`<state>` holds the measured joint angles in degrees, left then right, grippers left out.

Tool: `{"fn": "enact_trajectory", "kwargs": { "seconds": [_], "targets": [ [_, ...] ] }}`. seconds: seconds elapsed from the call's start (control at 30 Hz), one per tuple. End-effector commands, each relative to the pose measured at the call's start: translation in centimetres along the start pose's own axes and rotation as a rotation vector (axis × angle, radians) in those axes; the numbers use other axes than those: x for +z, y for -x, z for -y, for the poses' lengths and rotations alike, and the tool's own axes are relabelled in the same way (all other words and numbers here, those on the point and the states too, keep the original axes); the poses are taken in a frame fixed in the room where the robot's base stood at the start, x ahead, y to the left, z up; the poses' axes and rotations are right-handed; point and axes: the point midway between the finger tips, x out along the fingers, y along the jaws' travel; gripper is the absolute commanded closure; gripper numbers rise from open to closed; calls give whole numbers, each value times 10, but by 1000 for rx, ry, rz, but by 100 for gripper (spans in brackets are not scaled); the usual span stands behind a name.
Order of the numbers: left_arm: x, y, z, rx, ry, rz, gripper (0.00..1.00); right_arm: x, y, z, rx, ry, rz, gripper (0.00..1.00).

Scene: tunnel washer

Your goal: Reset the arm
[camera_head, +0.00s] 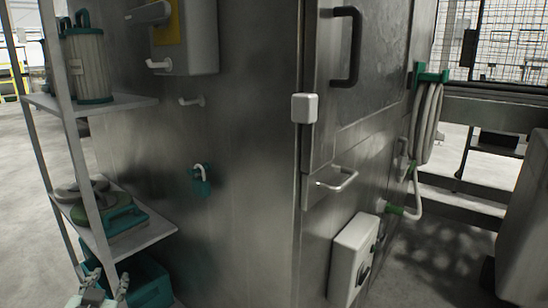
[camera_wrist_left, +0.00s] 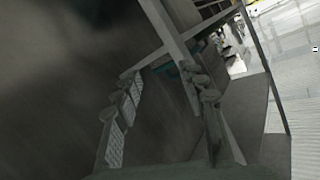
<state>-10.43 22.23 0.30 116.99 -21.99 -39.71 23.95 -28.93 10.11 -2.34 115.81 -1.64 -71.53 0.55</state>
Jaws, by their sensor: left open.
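My left gripper (camera_head: 104,276) is at the bottom left edge of the head view, in front of the lower part of the shelf rack. Its two fingers are apart. In the left wrist view my left gripper (camera_wrist_left: 160,85) shows open, with nothing between the fingers. Most of my left arm is outside the picture. My right gripper is in neither view.
A grey metal machine cabinet (camera_head: 245,150) fills the middle. A rack shelf (camera_head: 140,238) with teal items stands close at left. The cabinet has a black handle (camera_head: 347,45) and a lower handle (camera_head: 338,183). A coiled hose (camera_head: 428,122) hangs at right.

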Motion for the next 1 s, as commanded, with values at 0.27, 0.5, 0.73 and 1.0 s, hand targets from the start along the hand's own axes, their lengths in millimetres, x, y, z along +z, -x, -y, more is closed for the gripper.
{"fn": "enact_trajectory", "kwargs": {
  "seconds": [0.27, 0.5, 0.73, 1.0],
  "targets": [
    [188, 81, -70, 150, -44, 542, 59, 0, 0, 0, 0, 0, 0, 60],
    [279, 171, -116, 314, -87, 865, 59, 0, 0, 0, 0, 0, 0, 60],
    [300, 203, -129, 374, -100, 958, 59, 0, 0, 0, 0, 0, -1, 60],
    [300, 202, -128, 373, -101, 957, 59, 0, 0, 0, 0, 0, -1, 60]
  ]
}}
